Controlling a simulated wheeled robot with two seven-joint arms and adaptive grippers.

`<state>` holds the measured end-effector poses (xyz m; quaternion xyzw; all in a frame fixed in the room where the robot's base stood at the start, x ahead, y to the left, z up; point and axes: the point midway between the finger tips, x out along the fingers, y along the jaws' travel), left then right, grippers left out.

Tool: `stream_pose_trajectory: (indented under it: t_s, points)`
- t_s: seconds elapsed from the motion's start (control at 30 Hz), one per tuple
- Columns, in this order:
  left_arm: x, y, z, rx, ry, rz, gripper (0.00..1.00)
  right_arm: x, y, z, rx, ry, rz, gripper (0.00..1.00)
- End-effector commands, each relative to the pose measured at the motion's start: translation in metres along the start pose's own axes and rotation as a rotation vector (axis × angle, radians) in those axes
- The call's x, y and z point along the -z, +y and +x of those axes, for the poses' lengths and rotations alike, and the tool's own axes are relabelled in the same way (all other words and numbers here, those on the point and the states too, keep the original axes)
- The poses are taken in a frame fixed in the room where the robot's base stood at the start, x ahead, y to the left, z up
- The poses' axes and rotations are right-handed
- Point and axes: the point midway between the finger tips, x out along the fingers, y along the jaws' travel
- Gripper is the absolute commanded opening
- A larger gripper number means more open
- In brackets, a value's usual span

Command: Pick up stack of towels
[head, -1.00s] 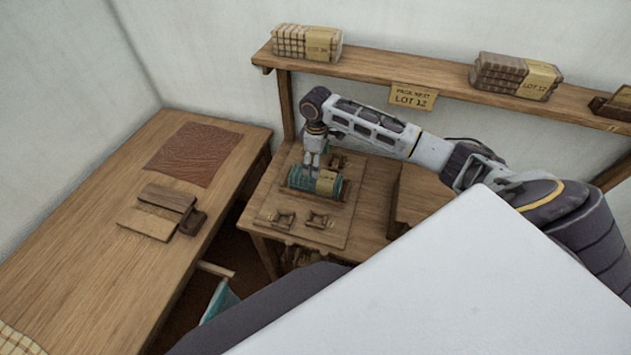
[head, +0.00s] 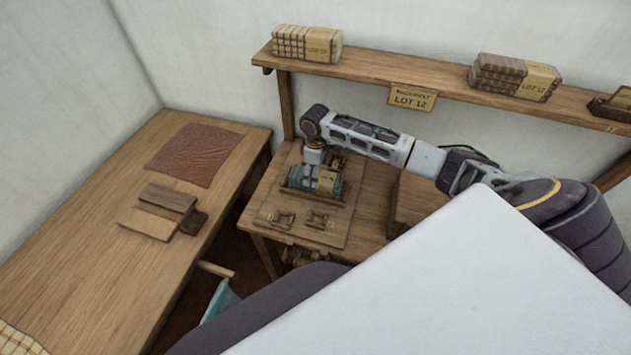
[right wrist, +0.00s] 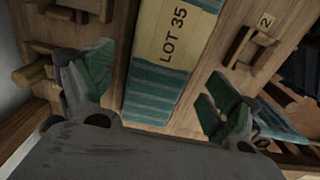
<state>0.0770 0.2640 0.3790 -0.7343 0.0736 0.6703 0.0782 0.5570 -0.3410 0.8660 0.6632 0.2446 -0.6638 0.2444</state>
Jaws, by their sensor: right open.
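The stack of towels (head: 328,183) is teal with stripes and a tan paper band. It lies on the small wooden table under the shelf. In the right wrist view the stack (right wrist: 165,80) shows its band, marked LOT 35, between my fingers. My right gripper (right wrist: 152,95) is open, with one green-padded finger on each side of the stack and a visible gap to each. In the head view my right gripper (head: 311,178) is down at the stack and hides part of it. My left gripper is not in view.
Small wooden fittings (head: 318,219) sit on the board in front of the stack. The wall shelf (head: 380,80) holds other banded stacks (head: 514,77) and a LOT 12 sign (head: 411,97). A long table (head: 100,240) stands at left with a brown cloth (head: 195,154).

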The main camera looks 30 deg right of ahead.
Motion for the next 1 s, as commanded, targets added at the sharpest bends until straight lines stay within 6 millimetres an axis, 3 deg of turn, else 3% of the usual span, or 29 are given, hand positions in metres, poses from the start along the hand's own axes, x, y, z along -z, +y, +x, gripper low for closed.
stream_pose_trajectory:
  t_s: [0.3,0.8,1.0]
  points:
    - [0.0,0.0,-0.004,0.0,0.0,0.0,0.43,0.001,0.0,0.03,-0.001,0.0,-0.001,0.89]
    - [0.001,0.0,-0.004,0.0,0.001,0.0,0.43,0.001,-0.001,0.033,-0.001,0.0,-0.001,0.89]
    - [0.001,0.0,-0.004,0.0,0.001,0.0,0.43,0.001,-0.001,0.032,-0.001,0.0,-0.001,0.66]
